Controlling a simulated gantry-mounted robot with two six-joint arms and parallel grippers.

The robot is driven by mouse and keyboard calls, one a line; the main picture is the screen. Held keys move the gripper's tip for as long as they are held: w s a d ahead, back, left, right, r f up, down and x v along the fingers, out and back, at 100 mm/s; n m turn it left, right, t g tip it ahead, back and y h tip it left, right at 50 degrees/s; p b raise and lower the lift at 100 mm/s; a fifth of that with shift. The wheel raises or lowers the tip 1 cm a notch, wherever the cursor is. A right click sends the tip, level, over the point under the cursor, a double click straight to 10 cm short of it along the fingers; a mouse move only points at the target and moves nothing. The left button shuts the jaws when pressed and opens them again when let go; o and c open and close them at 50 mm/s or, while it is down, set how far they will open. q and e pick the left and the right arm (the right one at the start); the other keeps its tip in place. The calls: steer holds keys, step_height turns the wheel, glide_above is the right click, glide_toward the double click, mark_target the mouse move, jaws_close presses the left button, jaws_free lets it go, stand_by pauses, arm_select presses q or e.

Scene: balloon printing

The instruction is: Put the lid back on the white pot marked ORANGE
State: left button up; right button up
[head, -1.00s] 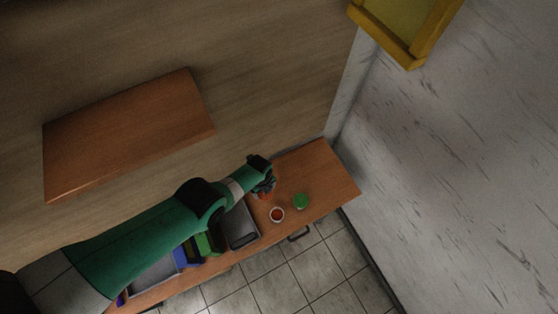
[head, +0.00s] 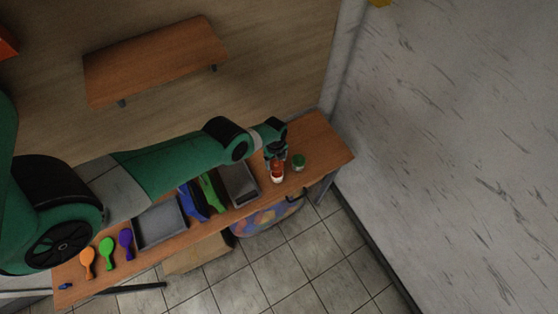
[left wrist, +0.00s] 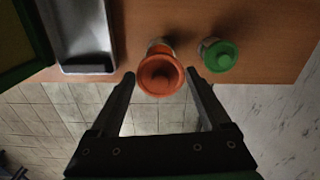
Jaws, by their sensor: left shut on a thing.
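The white pot (head: 277,179) stands near the right end of the wooden table. Its marking is not readable. The orange lid (head: 277,167) is at the pot's top in the head view. In the left wrist view the orange lid (left wrist: 160,76) covers most of the pot (left wrist: 158,48). My left gripper (head: 276,158) is shut on the lid, with one finger on each side of it in the left wrist view (left wrist: 160,80). I cannot tell whether the lid touches the rim. My right gripper is not in view.
A pot with a green lid (head: 298,162) stands just right of the white pot. A grey tray (head: 238,184) lies to the left. Farther left are green and blue objects, another tray (head: 160,224) and several coloured paddles. The table's right end (head: 325,150) is clear.

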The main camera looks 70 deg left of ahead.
arm_select(q)
steer(key=shift+f+b, duration=3.1)
steer(key=shift+f, duration=0.05)
steer(key=shift+f, duration=0.15)
steer(key=o, duration=1.1)
step_height(320, 180, up, 7)
steer(key=p, duration=0.7)
